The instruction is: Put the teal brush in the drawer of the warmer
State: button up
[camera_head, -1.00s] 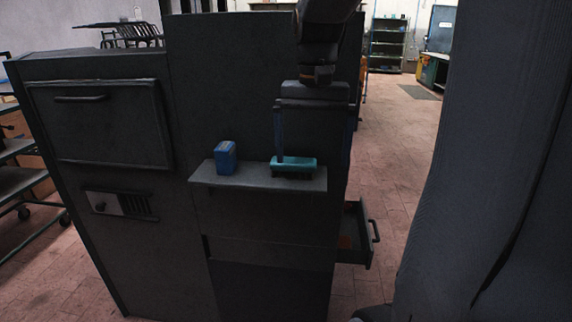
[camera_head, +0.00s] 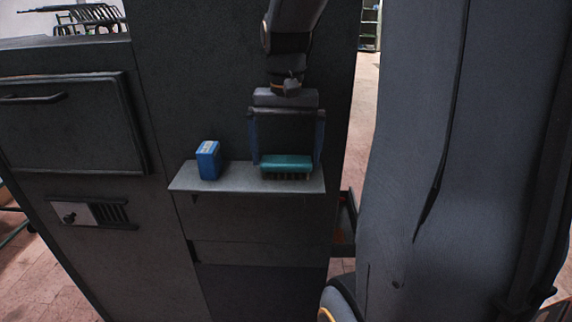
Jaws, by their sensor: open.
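The teal brush (camera_head: 287,164) lies bristles down on a small grey shelf (camera_head: 232,184) on the front of the dark warmer. My gripper (camera_head: 287,158) is open above the shelf, its two blue fingers reaching down on either side of the brush. I cannot tell whether the fingers touch it. The warmer's drawer (camera_head: 345,225) stands out at the right side of the cabinet. It is mostly hidden behind the cabinet and a large dark grey shape at the right, so its inside barely shows.
A blue box (camera_head: 208,160) stands on the shelf left of the brush. A closed door with a handle (camera_head: 85,125) and a small control panel (camera_head: 93,213) are on the cabinet's left part. Brick floor (camera_head: 366,95) shows beyond the cabinet.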

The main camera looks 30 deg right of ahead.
aim_at(286, 159)
jog(key=shift+f, duration=1.15)
jog(key=c, duration=0.9)
notch_tip(286, 159, up, 10)
jog(key=shift+f+b, duration=0.25)
jog(key=shift+b, duration=0.3)
jog(key=shift+r, duration=0.3)
jog(key=shift+s, duration=0.1)
